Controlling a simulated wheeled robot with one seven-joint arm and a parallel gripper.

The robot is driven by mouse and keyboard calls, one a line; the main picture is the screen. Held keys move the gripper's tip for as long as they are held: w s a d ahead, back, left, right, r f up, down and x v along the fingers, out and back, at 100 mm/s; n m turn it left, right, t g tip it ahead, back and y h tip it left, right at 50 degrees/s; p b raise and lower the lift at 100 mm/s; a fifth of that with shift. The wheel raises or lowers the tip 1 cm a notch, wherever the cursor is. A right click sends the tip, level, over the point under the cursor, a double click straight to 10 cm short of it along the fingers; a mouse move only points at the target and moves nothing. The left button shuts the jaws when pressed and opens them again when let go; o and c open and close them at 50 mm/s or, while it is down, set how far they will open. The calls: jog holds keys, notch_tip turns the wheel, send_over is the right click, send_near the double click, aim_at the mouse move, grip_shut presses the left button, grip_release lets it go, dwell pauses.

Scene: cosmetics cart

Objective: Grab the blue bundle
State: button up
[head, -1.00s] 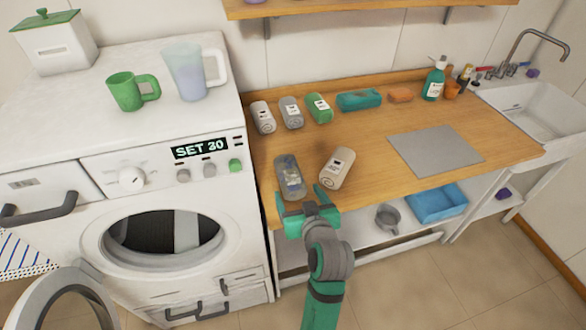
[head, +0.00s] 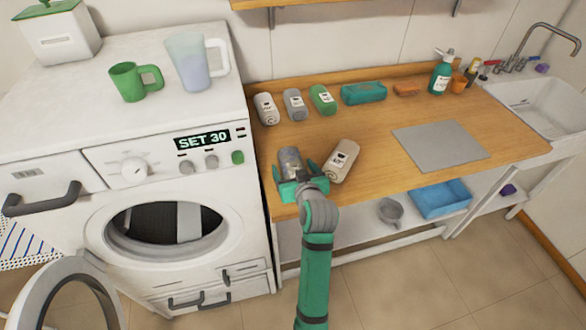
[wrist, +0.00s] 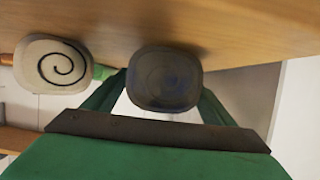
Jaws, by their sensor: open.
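The blue bundle appears as a dull grey-blue roll (head: 290,160) lying near the counter's front left, beside the washing machine. The wrist view shows its round, dark blue-grey end (wrist: 165,78) facing me. My gripper (head: 297,173) is open at the bundle's near end, with one finger on each side. In the wrist view, the green fingers (wrist: 160,98) flank the roll and are partly hidden behind it. I cannot tell whether they touch it. A cream roll (head: 342,160) lies just right of my gripper; its spiral end (wrist: 52,65) shows left in the wrist view.
Several rolls, including a green one (head: 322,99), line the back of the wooden counter (head: 240,205). A teal pack (head: 363,93) lies beside them. The washing machine (head: 180,120) stands close on the left. A grey mat (head: 440,146) lies right of the cream roll.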

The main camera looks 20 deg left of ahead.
jog(key=shift+w+a+f, duration=0.15)
jog(key=shift+w+a, duration=0.05)
jog(key=shift+w, duration=0.1)
jog(key=c, duration=1.3)
